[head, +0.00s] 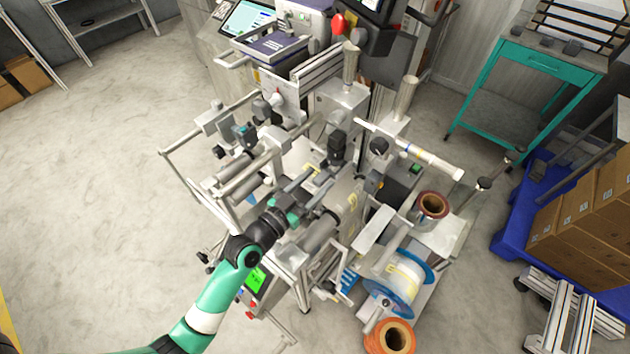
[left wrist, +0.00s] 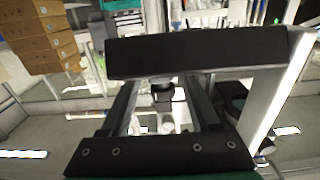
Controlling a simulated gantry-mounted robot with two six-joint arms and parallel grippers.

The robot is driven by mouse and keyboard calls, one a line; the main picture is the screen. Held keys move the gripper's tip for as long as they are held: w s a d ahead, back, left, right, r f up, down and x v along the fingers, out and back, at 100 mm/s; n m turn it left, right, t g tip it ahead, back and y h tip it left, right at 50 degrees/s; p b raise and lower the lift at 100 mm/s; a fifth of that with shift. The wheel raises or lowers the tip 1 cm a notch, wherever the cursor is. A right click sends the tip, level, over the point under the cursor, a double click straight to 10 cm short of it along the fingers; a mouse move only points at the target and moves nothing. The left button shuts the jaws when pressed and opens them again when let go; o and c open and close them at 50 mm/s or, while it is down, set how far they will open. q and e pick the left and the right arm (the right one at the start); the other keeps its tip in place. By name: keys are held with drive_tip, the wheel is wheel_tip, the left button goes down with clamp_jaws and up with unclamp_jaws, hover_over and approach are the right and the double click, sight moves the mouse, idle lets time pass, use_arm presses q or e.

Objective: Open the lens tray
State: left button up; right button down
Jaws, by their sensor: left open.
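I cannot tell for sure which part of the machine is the lens tray; no part is plainly marked as one. My left gripper (head: 316,192) is over the middle of the film-reel machine (head: 300,150), with its two dark fingers apart and pointing up and right. I see nothing held between them. In the left wrist view a black bar (left wrist: 200,55) with a bright metal upright at its right end crosses in front of the fingers. I cannot tell whether the fingers touch it. My right gripper is not in view.
A blue-flanged reel (head: 425,270) and orange rolls (head: 398,338) sit at the machine's lower right. A white roller (head: 430,160) sticks out right. A teal cart (head: 540,65) and cardboard boxes (head: 580,215) on a blue pallet stand right. The floor at left is clear.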

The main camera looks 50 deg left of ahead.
use_arm(q)
clamp_jaws()
idle(1.3)
